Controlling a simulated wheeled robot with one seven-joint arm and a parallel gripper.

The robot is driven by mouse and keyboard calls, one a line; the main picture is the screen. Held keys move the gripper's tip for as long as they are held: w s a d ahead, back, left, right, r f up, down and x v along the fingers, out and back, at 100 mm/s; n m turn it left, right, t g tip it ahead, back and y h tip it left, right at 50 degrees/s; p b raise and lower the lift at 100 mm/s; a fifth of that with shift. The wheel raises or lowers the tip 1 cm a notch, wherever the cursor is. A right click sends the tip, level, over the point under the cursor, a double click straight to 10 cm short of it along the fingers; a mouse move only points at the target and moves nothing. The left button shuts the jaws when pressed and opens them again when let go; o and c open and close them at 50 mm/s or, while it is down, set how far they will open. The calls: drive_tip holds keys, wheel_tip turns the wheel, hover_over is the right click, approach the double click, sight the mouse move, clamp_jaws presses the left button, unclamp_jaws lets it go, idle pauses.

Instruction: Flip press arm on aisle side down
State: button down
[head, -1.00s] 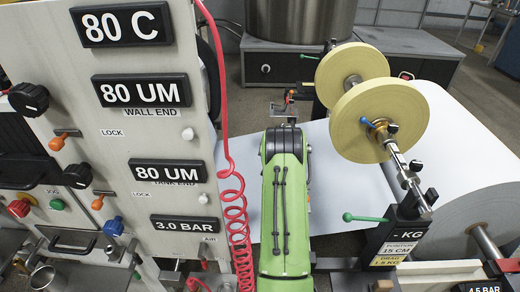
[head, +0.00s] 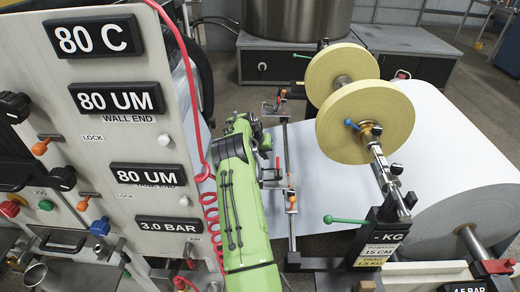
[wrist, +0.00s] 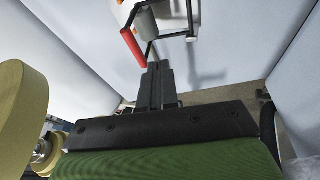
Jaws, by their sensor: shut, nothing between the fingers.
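In the head view, a rail across the white paper web (head: 330,180) carries small clamp-like fittings with orange-red handles: a far one (head: 284,94) and a nearer one (head: 291,200). I cannot tell which is the aisle-side press arm. In the wrist view, a red handle (wrist: 133,48) on a thin dark lever stands tilted beside a metal bracket (wrist: 165,18). My gripper (wrist: 155,70) is shut and empty; its tips appear just below the red handle, and I cannot tell whether they touch. In the head view my green arm hides the gripper.
A control panel (head: 130,135) with a coiled red hose (head: 211,215) stands close left of my arm. Yellow tape rolls (head: 365,120) on a shaft and a large paper roll (head: 470,200) are at the right. A yellow roll (wrist: 22,115) is at the wrist view's left.

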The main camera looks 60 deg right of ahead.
sight(281, 173)
drive_tip(key=s+f, duration=0.1)
drive_tip(key=s+d+f, duration=0.1)
drive_tip(key=shift+s+d, duration=0.2)
drive_tip(key=shift+s, duration=0.2)
drive_tip(key=shift+s+d+f+t+y+b, duration=0.35)
drive_tip(key=shift+s+f+t+b, duration=0.25)
drive_tip(key=shift+s, duration=0.2)
drive_tip(key=shift+s+d+f+t+y+b, duration=0.25)
drive_tip(key=shift+s+d+f+t+b, duration=0.3)
drive_tip(key=shift+s, duration=0.2)
drive_tip(key=shift+a, duration=0.15)
drive_tip(key=shift+r, duration=0.15)
drive_tip(key=p+v, duration=0.3)
drive_tip(key=v, duration=1.2)
drive_tip(key=shift+r, duration=0.2)
